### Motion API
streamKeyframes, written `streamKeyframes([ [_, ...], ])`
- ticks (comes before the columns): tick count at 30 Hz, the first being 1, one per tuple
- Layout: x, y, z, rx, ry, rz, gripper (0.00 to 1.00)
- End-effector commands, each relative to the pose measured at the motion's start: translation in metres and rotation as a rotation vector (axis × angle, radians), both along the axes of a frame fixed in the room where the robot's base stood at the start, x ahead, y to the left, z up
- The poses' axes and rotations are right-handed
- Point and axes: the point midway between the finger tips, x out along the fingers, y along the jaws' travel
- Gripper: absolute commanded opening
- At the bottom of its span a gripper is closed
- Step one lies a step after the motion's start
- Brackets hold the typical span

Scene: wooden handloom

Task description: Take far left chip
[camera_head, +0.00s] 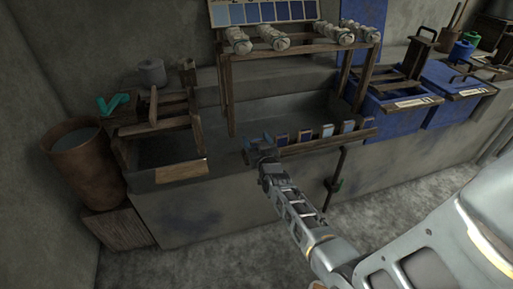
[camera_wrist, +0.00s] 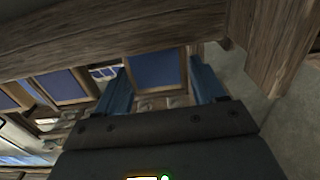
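A row of framed chips stands on a wooden rail in the head view, with pale and blue faces; one of them is the chip (camera_head: 305,136) near the middle. My gripper (camera_head: 262,146) is at the left end of this row and hides what is there. In the wrist view a dark blue chip in a wooden frame (camera_wrist: 157,68) shows between the two blue fingers of my gripper (camera_wrist: 160,85). The fingers are apart, one on each side of the chip. I see no clear contact. More framed chips (camera_wrist: 64,86) sit to the left in the wrist view.
A wooden beam (camera_wrist: 110,35) crosses the top of the wrist view, close to the fingers. In the head view a rack with wound rolls (camera_head: 272,38) stands behind the rail. Blue vats (camera_head: 455,88) are at right, a brown barrel (camera_head: 85,165) at left.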

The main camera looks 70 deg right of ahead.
Motion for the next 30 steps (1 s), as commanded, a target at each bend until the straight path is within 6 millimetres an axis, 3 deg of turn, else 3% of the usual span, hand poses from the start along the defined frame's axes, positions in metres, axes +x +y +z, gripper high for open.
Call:
streamKeyframes([
  [12, 0.0, 0.0, 0.0, -0.001, -0.001, 0.0, 0.3],
  [22, 0.0, 0.0, 0.004, -0.001, -0.001, 0.0, 0.3],
  [30, 0.0, 0.0, 0.032, -0.002, -0.003, 0.0, 0.3],
])
